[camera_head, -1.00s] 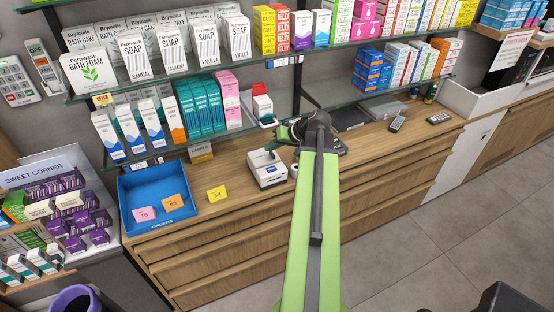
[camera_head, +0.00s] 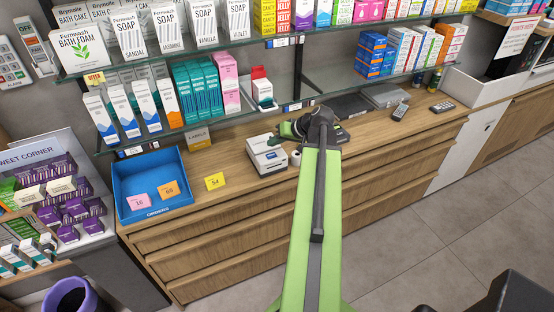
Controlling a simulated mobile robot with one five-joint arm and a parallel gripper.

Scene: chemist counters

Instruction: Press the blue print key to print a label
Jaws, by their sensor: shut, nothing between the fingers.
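The label printer (camera_head: 266,160) is a small white box on the wooden counter, left of the middle in the head view. A small blue patch shows on its near side, but I cannot tell whether it is the print key. My gripper (camera_head: 277,138) is at the end of my green arm, just above and behind the printer's top. It is shut and holds nothing. Its small fingertips are close to the printer's far top edge; I cannot tell whether they touch it. The gripper may hide part of the printer's top.
A blue tray (camera_head: 122,177) with number cards stands left of the printer, and a yellow card (camera_head: 215,181) lies between them. A small white roll (camera_head: 296,158) is right of the printer.

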